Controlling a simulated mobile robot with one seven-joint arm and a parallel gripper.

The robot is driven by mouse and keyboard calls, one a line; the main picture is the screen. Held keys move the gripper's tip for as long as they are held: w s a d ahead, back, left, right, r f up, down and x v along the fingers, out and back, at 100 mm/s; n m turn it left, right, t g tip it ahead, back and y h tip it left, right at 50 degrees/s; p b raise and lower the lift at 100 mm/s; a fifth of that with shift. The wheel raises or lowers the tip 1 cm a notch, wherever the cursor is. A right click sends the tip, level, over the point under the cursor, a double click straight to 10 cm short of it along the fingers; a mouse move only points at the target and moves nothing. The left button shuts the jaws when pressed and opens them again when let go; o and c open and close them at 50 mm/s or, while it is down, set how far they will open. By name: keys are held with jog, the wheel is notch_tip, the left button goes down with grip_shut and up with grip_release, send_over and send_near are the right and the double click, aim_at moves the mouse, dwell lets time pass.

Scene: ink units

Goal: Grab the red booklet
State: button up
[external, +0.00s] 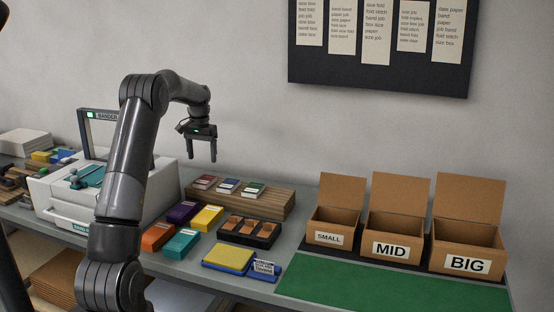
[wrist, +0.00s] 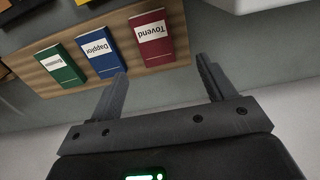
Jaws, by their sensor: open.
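The red booklet (external: 204,182) lies at the left end of a row of three on a wooden block (external: 262,210). In the wrist view the red booklet (wrist: 151,48) has a white label reading "Tovend" and lies just beyond the fingertips, roughly between their lines. My gripper (external: 203,157) is open and empty, above and apart from the red booklet, with fingers pointing down. In the wrist view my gripper (wrist: 162,68) shows both fingers spread wide.
A blue booklet (external: 228,186) and a green booklet (external: 252,189) lie to the right of the red one. The banding machine (external: 165,190) stands to the left. Coloured boxes and a dark tray (external: 248,235) are in front. Open cartons (external: 334,225) stand at right.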

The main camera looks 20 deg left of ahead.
aim_at(205, 179)
notch_tip(205, 179, down, 3)
jog(key=shift+f, duration=0.1)
jog(key=f, duration=0.4)
jog(key=shift+s+d+f, duration=0.1)
jog(key=shift+s+d, duration=0.25)
jog(key=shift+d, duration=0.05)
jog(key=shift+f, duration=0.55)
jog(key=shift+c, duration=0.4)
jog(key=c, duration=1)
jog(key=shift+r, duration=0.15)
